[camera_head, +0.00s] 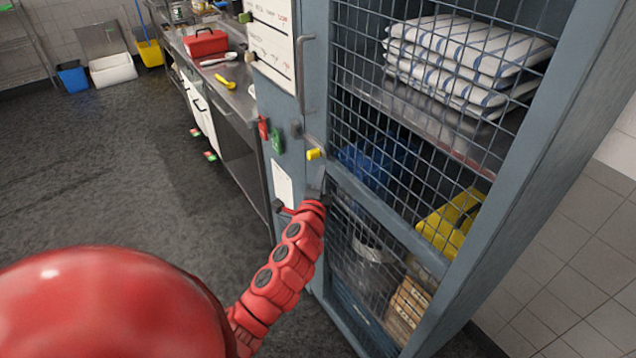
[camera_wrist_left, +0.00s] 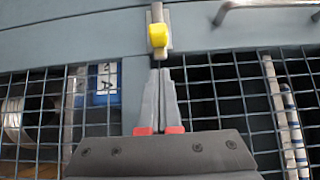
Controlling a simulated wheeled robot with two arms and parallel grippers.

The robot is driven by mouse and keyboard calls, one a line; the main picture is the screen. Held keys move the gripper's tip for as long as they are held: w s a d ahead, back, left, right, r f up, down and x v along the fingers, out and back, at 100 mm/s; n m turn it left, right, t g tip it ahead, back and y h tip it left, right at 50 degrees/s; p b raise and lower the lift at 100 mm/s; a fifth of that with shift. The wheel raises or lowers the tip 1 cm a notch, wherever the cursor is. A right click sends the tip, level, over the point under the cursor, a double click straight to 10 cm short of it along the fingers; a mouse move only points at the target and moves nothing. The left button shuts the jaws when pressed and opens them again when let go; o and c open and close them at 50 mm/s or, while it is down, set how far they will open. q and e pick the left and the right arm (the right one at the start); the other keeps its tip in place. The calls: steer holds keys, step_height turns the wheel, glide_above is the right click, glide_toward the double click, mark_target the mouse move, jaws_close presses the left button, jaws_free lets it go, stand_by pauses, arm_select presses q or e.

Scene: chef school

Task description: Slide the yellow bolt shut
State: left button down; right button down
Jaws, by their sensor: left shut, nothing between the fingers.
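The yellow bolt (camera_head: 314,154) is a small yellow knob on the grey-blue frame of the mesh cabinet door, by the door's left edge. In the left wrist view the yellow bolt (camera_wrist_left: 158,35) sits on a pale metal plate with a grey bar behind it. My left gripper (camera_head: 319,182) is just below the bolt in the head view. In the left wrist view its closed fingers (camera_wrist_left: 159,72) point at the knob, with nothing between them. I cannot tell whether the tips touch it. My right gripper is not in view.
The mesh cabinet (camera_head: 455,270) holds folded striped towels (camera_head: 465,55) and a yellow item (camera_head: 450,222). A door handle (camera_head: 301,75) stands out above the bolt. Red and green tags (camera_head: 277,140) hang beside it.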

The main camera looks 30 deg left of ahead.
mark_target(317, 156)
arm_select(q)
steer(key=w+a+p, duration=0.1)
steer(key=w+a, duration=0.1)
steer(key=a, duration=0.1)
steer(key=shift+r+p, duration=0.15)
steer(key=shift+p, duration=0.2)
steer(key=shift+w+a, duration=0.15)
steer(key=shift+a, duration=0.25)
steer(key=shift+a, duration=0.1)
steer(key=w+a, duration=0.2)
steer(key=a, duration=0.4)
steer(key=shift+w+a+p, duration=0.2)
steer(key=shift+w+p, duration=0.15)
